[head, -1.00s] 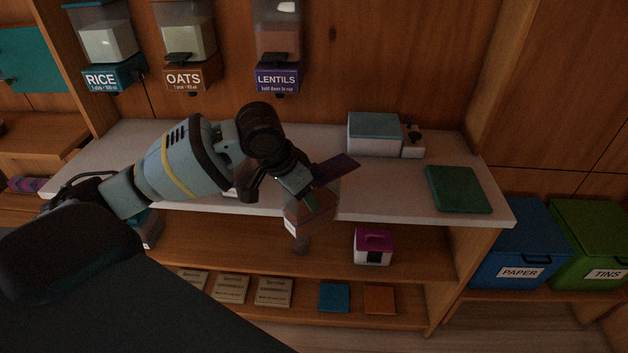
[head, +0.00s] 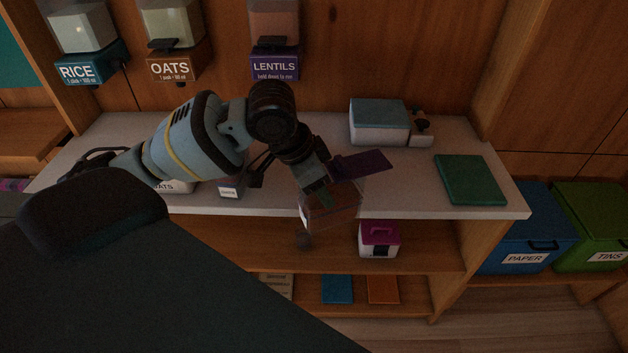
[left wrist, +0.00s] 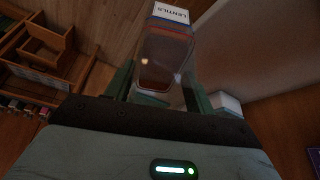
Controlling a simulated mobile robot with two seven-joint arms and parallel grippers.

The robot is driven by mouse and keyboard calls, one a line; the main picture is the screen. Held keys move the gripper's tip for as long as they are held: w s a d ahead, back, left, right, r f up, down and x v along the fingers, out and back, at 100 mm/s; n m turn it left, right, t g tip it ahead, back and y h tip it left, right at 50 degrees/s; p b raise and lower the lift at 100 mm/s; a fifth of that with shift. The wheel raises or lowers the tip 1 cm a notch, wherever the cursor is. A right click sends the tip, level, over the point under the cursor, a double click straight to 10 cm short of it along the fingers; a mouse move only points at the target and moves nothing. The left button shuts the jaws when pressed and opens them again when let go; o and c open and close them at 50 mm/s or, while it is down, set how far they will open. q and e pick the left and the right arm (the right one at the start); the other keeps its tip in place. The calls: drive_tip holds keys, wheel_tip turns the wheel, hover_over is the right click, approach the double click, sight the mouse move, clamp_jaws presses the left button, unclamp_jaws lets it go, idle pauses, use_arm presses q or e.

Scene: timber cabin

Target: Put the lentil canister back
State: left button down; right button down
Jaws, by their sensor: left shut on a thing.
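The lentil canister (head: 335,208) is a clear container with reddish contents, held tilted at the counter's front edge. A purple flap (head: 362,164) sticks out at its upper right; it looks like its lid. In the left wrist view the canister (left wrist: 165,62) shows a white LENTILS label at its far end. My left gripper (left wrist: 160,92) is shut on it, with one green finger on each side. The left gripper also shows in the head view (head: 324,192). The purple LENTILS dispenser (head: 274,65) is on the back wall. My right gripper is not in view.
RICE (head: 90,68) and OATS (head: 174,68) dispensers hang left of LENTILS. Labelled canisters, one of them (head: 230,188), stand on the counter (head: 410,190) behind my arm. A blue-lidded box (head: 379,122) and green mat (head: 470,180) are at right. A pink-topped box (head: 379,240) sits below.

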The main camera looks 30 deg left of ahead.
use_arm(q)
drive_tip(key=shift+r, duration=0.1)
drive_tip(key=w+a+f+b, duration=0.1)
drive_tip(key=w+a, duration=0.9)
drive_tip(key=a, duration=0.1)
drive_tip(key=shift+w+f, duration=0.2)
drive_tip(key=shift+w, duration=0.1)
drive_tip(key=shift+w, duration=0.1)
drive_tip(key=shift+w+a+f, duration=0.1)
drive_tip(key=shift+a+f, duration=0.05)
drive_tip(key=shift+f, duration=0.75)
drive_tip(key=shift+w+a+f, duration=0.1)
drive_tip(key=shift+f, duration=0.8)
drive_tip(key=shift+f, duration=0.15)
drive_tip(key=c, duration=0.5)
unclamp_jaws()
drive_tip(key=shift+s, duration=0.1)
